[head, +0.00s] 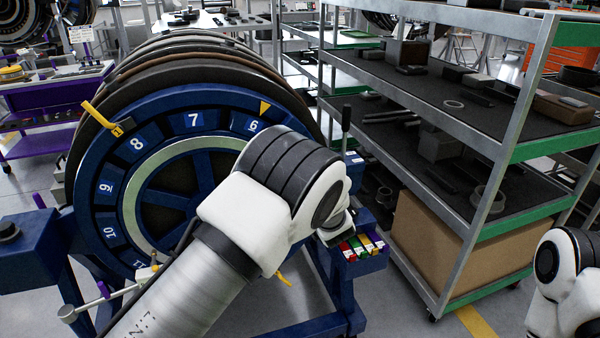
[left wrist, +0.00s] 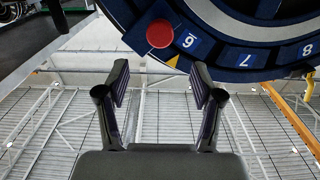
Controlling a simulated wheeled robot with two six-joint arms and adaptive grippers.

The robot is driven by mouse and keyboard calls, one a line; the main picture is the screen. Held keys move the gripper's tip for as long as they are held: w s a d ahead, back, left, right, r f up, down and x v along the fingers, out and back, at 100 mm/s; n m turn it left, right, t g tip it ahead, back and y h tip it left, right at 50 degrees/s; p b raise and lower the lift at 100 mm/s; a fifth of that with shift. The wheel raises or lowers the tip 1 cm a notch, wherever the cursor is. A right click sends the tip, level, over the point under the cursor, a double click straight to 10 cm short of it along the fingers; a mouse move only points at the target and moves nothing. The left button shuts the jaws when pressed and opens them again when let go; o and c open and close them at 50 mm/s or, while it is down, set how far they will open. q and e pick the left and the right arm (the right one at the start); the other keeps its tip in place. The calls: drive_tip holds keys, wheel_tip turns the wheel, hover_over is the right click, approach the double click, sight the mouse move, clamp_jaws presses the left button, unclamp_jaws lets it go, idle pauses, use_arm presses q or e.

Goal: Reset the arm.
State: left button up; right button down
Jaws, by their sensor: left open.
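My left arm (head: 250,215) reaches in from the bottom left across the front of the blue numbered wheel (head: 135,145). Its wrist covers the wheel's right part in the head view, and the gripper is mostly hidden there. In the left wrist view my left gripper (left wrist: 158,82) is open, its two fingers apart with nothing between them. Beyond the fingers is the wheel's rim (left wrist: 225,50), with a red round knob (left wrist: 160,33) and the number 6 near the fingertips. My right arm (head: 562,275) shows at the right edge; its gripper is out of view.
A grey shelf cart (head: 470,130) with dark parts stands on the right. A small rack of coloured blocks (head: 362,247) sits on the blue stand beside my left wrist. A yellow pointer (head: 265,107) marks the rim near 6. A purple cart (head: 40,140) is far left.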

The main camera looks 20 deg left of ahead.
use_arm(q)
drive_tip(key=s+a+f+m+g+h+b, duration=0.15)
drive_tip(key=s+a+f, duration=0.35)
drive_tip(key=f, duration=0.5)
drive_tip(key=s+a+f+m+g+h, duration=0.1)
drive_tip(key=s+a+f+g, duration=0.25)
drive_tip(key=s+f, duration=0.5)
drive_tip(key=s+a+f+m+g+h+b, duration=0.15)
drive_tip(key=s+a+f, duration=0.3)
drive_tip(key=f, duration=0.75)
drive_tip(key=s+d+f+m+g+h, duration=0.15)
drive_tip(key=s+f+g, duration=0.35)
drive_tip(key=s, duration=0.9)
drive_tip(key=s+d+g+h, duration=0.1)
drive_tip(key=s+d+h, duration=0.1)
drive_tip(key=s, duration=0.6)
drive_tip(key=s+d+f+g+h, duration=0.1)
drive_tip(key=s+d+g+h, duration=0.1)
drive_tip(key=s, duration=0.7)
drive_tip(key=shift+s+d+m+h, duration=0.15)
drive_tip(key=shift+d+m+h, duration=0.25)
drive_tip(key=shift+d, duration=0.4)
drive_tip(key=shift+g, duration=0.25)
